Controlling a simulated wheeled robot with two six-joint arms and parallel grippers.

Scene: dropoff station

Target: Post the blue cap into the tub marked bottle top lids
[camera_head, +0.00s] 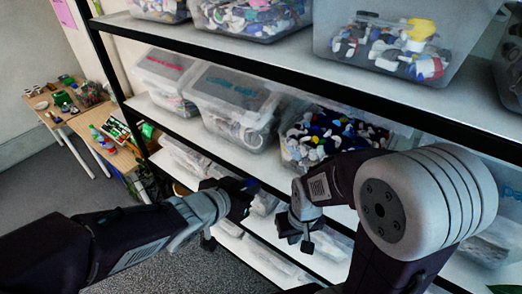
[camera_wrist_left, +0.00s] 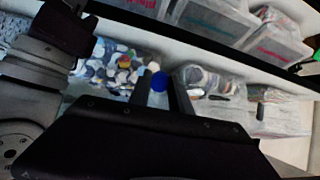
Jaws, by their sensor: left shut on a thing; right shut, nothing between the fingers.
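My left gripper (camera_head: 246,192) is shut on the blue cap (camera_head: 251,185), in front of the shelves. In the left wrist view the blue cap (camera_wrist_left: 159,81) sits between the two dark fingers of the left gripper (camera_wrist_left: 160,88). My right gripper (camera_head: 296,236) is shut and empty, to the right of the left one. An open clear tub (camera_head: 291,155) full of mixed caps stands on the middle shelf, behind and above both grippers. I cannot read a bottle top lids label on any tub.
Beside the open tub are lidded clear tubs with teal lettering (camera_head: 232,86) and red lettering (camera_head: 168,62). More cap-filled tubs (camera_head: 385,50) stand on the upper shelf. Black shelf edges (camera_head: 200,47) run across. A wooden table (camera_head: 62,112) with small items stands at left.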

